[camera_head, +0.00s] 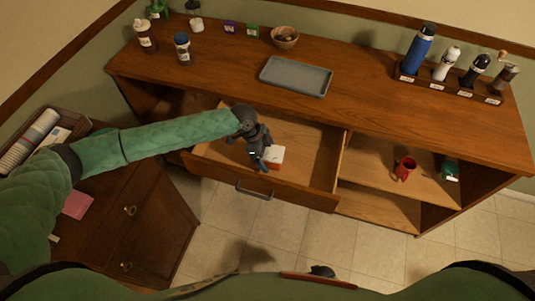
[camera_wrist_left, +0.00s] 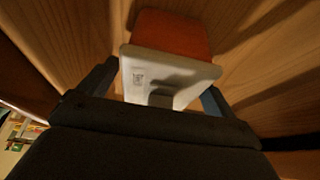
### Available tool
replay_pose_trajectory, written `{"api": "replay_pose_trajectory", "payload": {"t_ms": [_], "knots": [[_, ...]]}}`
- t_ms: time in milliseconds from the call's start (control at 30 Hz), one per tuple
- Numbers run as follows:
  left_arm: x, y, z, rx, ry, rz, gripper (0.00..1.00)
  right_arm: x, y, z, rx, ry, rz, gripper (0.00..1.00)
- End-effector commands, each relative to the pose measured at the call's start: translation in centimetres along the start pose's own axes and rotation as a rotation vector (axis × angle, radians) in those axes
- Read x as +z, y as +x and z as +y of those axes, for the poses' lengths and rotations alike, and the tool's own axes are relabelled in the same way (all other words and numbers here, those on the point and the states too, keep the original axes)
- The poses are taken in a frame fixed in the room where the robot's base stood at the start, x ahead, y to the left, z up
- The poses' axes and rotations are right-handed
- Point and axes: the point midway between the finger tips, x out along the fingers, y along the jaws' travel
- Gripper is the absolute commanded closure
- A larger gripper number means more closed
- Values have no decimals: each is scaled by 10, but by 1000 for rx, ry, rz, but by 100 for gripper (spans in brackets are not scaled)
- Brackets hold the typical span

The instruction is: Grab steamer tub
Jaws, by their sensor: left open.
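The steamer tub is most likely the small box with a white top and red-orange side (camera_head: 274,156) in the open drawer. In the left wrist view its white face with a small printed code (camera_wrist_left: 142,76) is close, the red-orange part beyond it. My left gripper (camera_head: 262,158) reaches down into the drawer at the box. Its fingers (camera_wrist_left: 160,84) are open, one on each side of the white part. I cannot tell whether either finger touches it. My right gripper is out of view.
The drawer front (camera_head: 262,188) and the wooden counter (camera_head: 225,80) bound my left arm's space. A grey tray (camera_head: 296,76) lies on the counter. Bottles stand in a rack (camera_head: 450,88) at right. A red mug (camera_head: 404,169) sits on the lower shelf. The drawer's right part is clear.

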Motion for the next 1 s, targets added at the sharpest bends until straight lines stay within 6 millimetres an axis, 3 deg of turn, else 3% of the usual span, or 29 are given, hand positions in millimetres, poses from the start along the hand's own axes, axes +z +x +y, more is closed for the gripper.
{"api": "replay_pose_trajectory", "payload": {"t_ms": [367,667,1000], "knots": [[0,8,0,-1,0,0,9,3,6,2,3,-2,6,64],[0,8,0,-1,0,0,64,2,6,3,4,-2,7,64],[-2,4,0,-1,0,0,64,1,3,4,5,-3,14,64]]}}
